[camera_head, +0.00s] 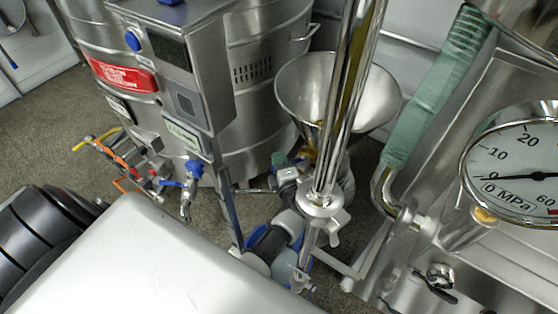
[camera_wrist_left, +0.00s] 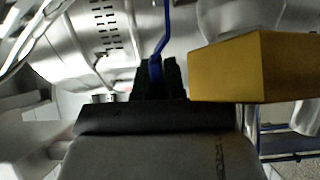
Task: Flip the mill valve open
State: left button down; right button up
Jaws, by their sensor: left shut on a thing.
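In the left wrist view, my left gripper (camera_wrist_left: 156,72) has its black fingers closed on a thin blue valve handle (camera_wrist_left: 165,32), which runs upward out of the jaws. The valve body is not clear there. In the head view, the colloid mill's steel funnel hopper (camera_head: 305,88) stands upright in the middle, behind a shiny vertical pipe (camera_head: 342,110). The valve and my left fingers are hard to make out among the dark, white and blue parts low in the middle. My right gripper is in neither view.
A steel tank (camera_head: 270,65) with vent slots and a control box (camera_head: 190,70) stand behind left. A blue-handled tap (camera_head: 190,178) is on the left. A pressure gauge (camera_head: 515,165) and a green-wrapped pipe (camera_head: 430,95) are at right. A yellow block (camera_wrist_left: 250,68) is close beside the left fingers.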

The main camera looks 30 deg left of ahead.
pick_arm(q)
jog(key=c, duration=1.2)
grip_release()
